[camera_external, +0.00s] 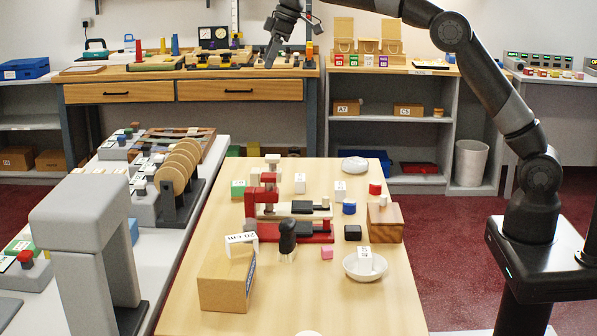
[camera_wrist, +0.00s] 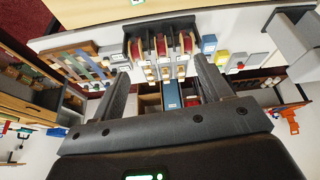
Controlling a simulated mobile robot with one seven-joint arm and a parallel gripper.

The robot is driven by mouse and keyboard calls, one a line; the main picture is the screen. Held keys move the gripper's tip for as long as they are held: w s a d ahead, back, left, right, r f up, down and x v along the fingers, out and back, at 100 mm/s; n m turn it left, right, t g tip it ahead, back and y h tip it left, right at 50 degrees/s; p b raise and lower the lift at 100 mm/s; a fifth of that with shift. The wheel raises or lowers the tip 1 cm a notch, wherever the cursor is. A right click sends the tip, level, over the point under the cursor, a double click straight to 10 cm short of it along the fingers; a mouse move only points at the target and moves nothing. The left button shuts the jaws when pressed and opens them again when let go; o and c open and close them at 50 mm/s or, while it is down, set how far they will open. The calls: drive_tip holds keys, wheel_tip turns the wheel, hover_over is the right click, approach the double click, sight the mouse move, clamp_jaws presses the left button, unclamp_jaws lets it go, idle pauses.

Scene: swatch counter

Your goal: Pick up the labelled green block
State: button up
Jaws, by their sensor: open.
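A small green block (camera_external: 238,189) with a white label stands on the light wooden table (camera_external: 190,300), at its left side, just left of the red clamp-like stand (camera_external: 268,190). My gripper (camera_external: 269,62) is high above and beyond the table, in front of the back workbench, far from the green block. It points downward in the external view. In the wrist view my gripper (camera_wrist: 163,75) has its two fingers spread wide with nothing held between them.
Around the green block stand a black-handled tool (camera_external: 288,236), a cardboard box (camera_external: 226,282), a white bowl (camera_external: 365,268), a wooden block (camera_external: 385,222) and several small labelled blocks. A grey counter with upright discs (camera_external: 176,170) lies left. The table's front right is clear.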

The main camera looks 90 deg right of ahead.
drive_tip(key=w+d+f, duration=0.5)
drive_tip(key=d+f, duration=0.3)
approach(243, 183)
drive_tip(key=x, duration=0.3)
drive_tip(key=d+x, duration=0.1)
drive_tip(key=shift+s+f, duration=0.2)
drive_tip(key=shift+f, duration=0.2)
drive_tip(key=w+f, duration=0.1)
drive_tip(key=f, duration=0.1)
drive_tip(key=w+a+f, duration=0.1)
drive_tip(key=f, duration=0.1)
drive_tip(key=shift+w+a, duration=0.1)
drive_tip(key=shift+w+f, duration=0.3)
drive_tip(key=shift+f, duration=0.25)
drive_tip(key=c, duration=1.1)
